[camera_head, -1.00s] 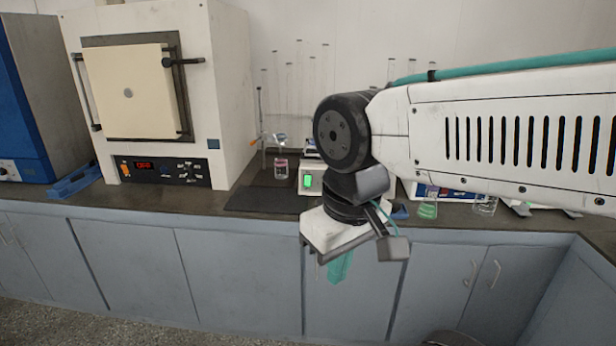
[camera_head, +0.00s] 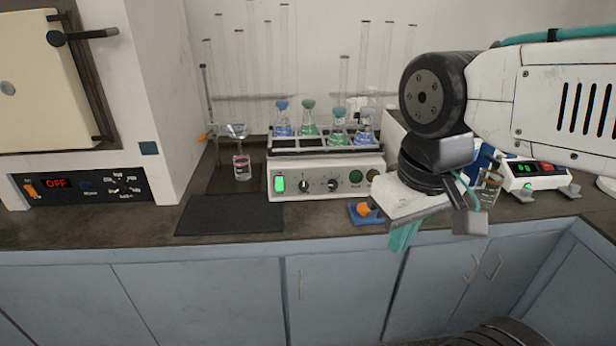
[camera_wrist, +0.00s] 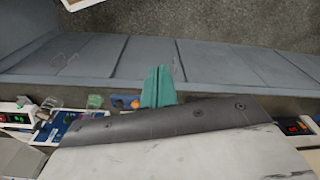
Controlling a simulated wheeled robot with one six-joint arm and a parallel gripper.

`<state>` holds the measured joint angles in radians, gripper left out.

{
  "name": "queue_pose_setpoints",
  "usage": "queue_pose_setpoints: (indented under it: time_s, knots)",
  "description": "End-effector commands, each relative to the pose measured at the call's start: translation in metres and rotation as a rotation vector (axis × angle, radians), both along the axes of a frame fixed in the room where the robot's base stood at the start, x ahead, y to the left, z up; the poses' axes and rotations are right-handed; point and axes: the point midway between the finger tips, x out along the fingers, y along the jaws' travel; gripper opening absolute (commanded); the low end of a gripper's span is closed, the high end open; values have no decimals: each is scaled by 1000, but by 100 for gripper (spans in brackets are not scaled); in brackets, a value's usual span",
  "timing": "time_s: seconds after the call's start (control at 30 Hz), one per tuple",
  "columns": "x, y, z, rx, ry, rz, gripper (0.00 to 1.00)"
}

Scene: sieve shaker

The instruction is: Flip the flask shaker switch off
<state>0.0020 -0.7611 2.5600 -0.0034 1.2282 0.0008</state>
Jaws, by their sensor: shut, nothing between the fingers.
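The flask shaker (camera_head: 326,173) stands on the counter in the head view, a white box with a rack of flasks with blue and green liquid on top. Its switch (camera_head: 279,184) glows green at the left of the front panel, beside two dark knobs. My gripper (camera_head: 403,237) is to the right of the shaker, in front of the counter edge, pointing down. Its teal fingers are shut and empty; they also show in the wrist view (camera_wrist: 158,88). My wrist hides part of the shaker's right end.
A furnace (camera_head: 75,188) with a display reading OFF stands at left. A beaker (camera_head: 242,167) stands left of the shaker. A small white device (camera_head: 536,177) with green lights sits at right. Glass tubes stand behind.

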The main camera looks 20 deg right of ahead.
Motion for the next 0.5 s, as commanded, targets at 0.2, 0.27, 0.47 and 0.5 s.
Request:
queue_pose_setpoints:
  time_s: [0.2, 0.27, 0.47, 0.5]
  knots:
    - [0, 0, 0, 0, -1, 0, 0]
    - [0, 0, 0, 0, 0, 0, 0]
    - [22, -12, -2, -46, -41, 18, 0]
    - [36, -20, -2, -76, -68, 31, 0]
